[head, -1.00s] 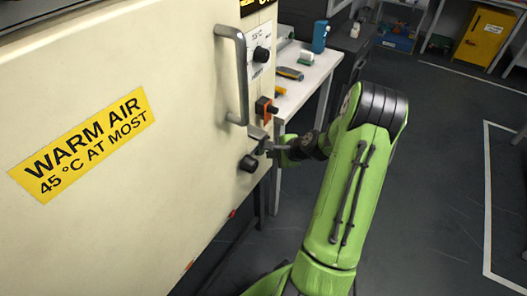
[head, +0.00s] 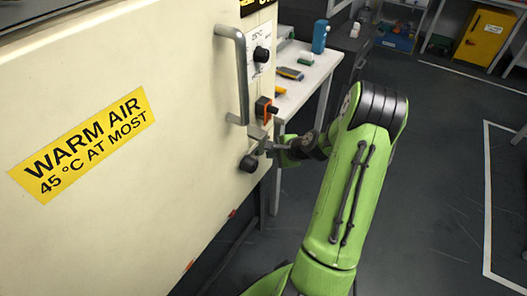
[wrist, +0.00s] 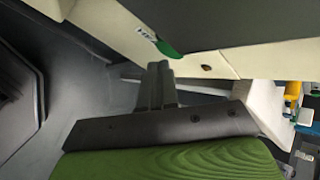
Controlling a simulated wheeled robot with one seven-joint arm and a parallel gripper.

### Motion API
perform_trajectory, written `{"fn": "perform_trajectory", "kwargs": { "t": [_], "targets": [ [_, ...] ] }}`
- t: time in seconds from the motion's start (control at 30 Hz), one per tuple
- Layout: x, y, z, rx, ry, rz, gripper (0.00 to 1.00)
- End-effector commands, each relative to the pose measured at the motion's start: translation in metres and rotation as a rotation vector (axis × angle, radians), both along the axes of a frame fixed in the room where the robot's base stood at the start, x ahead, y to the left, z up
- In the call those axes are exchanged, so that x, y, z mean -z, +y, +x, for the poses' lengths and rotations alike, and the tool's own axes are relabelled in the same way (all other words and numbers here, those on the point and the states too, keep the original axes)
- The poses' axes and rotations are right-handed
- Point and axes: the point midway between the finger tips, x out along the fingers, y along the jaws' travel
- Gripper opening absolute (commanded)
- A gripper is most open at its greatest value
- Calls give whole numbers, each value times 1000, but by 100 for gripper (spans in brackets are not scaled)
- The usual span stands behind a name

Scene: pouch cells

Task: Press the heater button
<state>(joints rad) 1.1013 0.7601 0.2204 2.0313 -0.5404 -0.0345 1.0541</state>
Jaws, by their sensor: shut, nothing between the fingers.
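The cream heater cabinet (head: 110,215) fills the left of the head view. Its front edge carries an orange and black switch (head: 265,108) and a black knob (head: 249,163). My gripper (head: 261,142) is shut and empty, at the cabinet's edge between these two. In the wrist view, the shut fingers (wrist: 159,72) point at the cream surface. A rounded green part, seemingly the heater button (wrist: 167,49), is just beyond the fingertips beside a small white label. I cannot tell whether they touch. In the head view I cannot make out this green part, perhaps hidden by the gripper.
A vertical door handle (head: 240,75) stands out just above and left of my gripper. An upper black knob (head: 262,54) is higher on the panel. A white bench (head: 312,75) with tools and a blue bottle (head: 320,36) is behind. Open floor lies right.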

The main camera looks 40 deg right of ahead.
Motion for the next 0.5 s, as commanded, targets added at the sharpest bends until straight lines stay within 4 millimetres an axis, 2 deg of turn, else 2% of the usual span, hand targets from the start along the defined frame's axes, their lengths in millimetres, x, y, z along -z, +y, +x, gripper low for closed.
{"fn": "perform_trajectory", "kwargs": {
  "t": [0.5],
  "targets": [
    [-1, 3, 9, 0, -1, 0, 0]
  ]
}}
